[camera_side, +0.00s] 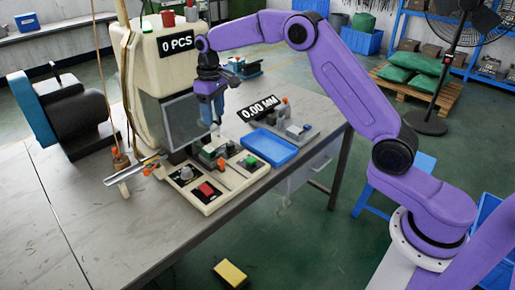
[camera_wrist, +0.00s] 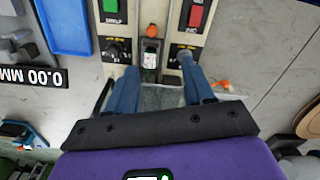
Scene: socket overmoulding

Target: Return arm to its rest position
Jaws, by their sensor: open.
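My purple arm reaches in from the right in the side view, with its gripper (camera_side: 211,118) pointing down beside the front of the cream moulding machine (camera_side: 140,75). In the wrist view my gripper (camera_wrist: 160,68) has its two blue fingers spread apart, with nothing held between them. Beyond the fingertips is the machine's control panel (camera_wrist: 118,30), with green and red buttons and black dials. A small dark fixture (camera_wrist: 150,58) sits in the panel's middle channel, between the fingers in the picture. I cannot tell the exact gap between the fingertips and the machine.
A blue tray (camera_side: 269,147) and a measuring device (camera_side: 292,128) with a 0.00 MM sign stand right of the machine. The machine's clear guard (camera_side: 183,121) is close to my gripper. The grey table (camera_side: 70,200) is mostly bare at front left. A fan (camera_side: 440,70) stands behind my arm.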

